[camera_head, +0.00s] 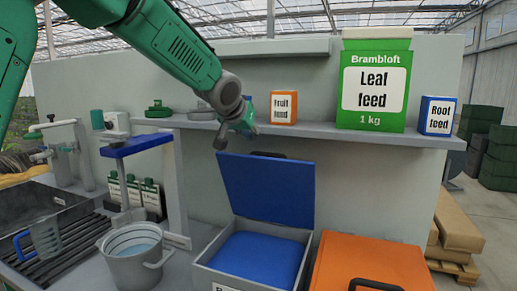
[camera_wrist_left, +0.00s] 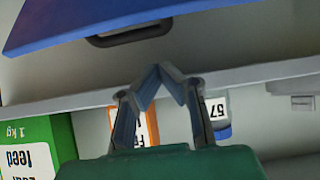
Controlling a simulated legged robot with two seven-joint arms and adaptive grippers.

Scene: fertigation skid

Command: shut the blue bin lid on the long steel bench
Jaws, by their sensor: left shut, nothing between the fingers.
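The blue bin lid (camera_head: 266,187) stands open, tilted up at the back of a grey-walled bin (camera_head: 209,276) on the steel bench (camera_head: 190,262). A dark handle (camera_head: 268,155) shows at the lid's top edge. Blue material fills the bin's inside. My left gripper (camera_head: 224,138) is shut and empty, above and left of the lid's top edge, in front of the shelf. In the left wrist view the gripper (camera_wrist_left: 160,72) has its fingertips together, apart from the lid (camera_wrist_left: 110,22) and its handle (camera_wrist_left: 130,35). My right gripper is not in view.
A shelf (camera_head: 325,132) behind the lid holds the Fruit feed box (camera_head: 284,107), the green Leaf feed pack (camera_head: 374,85) and the Root feed box (camera_head: 437,115). An orange bin lid (camera_head: 365,262) lies to the right. A metal bucket (camera_head: 130,270) and a blue-topped stand (camera_head: 140,146) are left.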

